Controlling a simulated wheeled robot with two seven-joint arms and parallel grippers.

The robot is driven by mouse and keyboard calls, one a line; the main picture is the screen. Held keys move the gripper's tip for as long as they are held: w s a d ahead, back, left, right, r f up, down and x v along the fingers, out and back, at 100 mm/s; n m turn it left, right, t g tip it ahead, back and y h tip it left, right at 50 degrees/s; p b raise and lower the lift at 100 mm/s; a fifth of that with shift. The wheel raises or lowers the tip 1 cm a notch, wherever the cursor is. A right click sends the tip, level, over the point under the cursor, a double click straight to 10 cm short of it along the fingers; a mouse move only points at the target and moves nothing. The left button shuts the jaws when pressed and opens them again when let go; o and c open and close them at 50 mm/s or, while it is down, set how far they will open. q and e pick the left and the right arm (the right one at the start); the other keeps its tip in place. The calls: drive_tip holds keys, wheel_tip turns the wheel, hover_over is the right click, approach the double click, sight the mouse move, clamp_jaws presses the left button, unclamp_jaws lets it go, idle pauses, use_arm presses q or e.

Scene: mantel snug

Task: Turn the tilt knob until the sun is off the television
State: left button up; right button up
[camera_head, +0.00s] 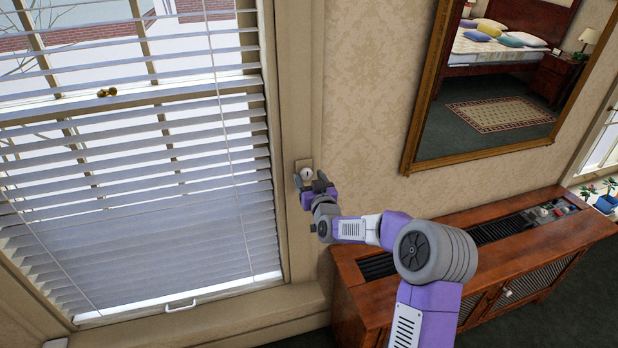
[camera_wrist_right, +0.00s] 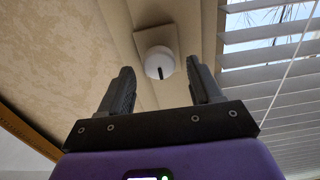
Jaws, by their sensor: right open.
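The tilt knob (camera_head: 306,173) is a small round white knob on a plate on the window's right frame. In the right wrist view the knob (camera_wrist_right: 159,63) shows a dark mark at its lower middle. My right gripper (camera_head: 313,184) is at the knob. In the right wrist view its two fingers (camera_wrist_right: 158,82) are apart, with the knob beyond and between their tips; contact cannot be told. The blind (camera_head: 130,190) has white slats, with gaps showing in the upper part and closer-looking slats lower down. No television is seen. My left gripper is not in view.
A wooden cabinet (camera_head: 408,318) with a dark slotted top stands below the knob to the right. A gold-framed mirror (camera_head: 422,120) hangs on the wall above it, reflecting a bed. The window sill (camera_head: 230,312) runs beneath the blind. The wall between frame and mirror is clear.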

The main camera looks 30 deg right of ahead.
drive_tip(key=shift+w+d, duration=0.1)
drive_tip(key=shift+w, duration=0.4)
drive_tip(key=c, duration=1)
drive_tip(key=m+b, duration=0.1)
drive_tip(key=b, duration=0.2)
drive_tip(key=shift+f+m, duration=0.2)
drive_tip(key=shift+m, duration=0.2)
drive_tip(key=shift+c, duration=0.2)
drive_tip(key=shift+r+m+b, duration=0.15)
drive_tip(key=shift+m+b, duration=0.35)
drive_tip(key=shift+b, duration=0.05)
drive_tip(key=o, duration=1)
drive_tip(key=shift+o, duration=0.2)
drive_tip(key=shift+s, duration=0.15)
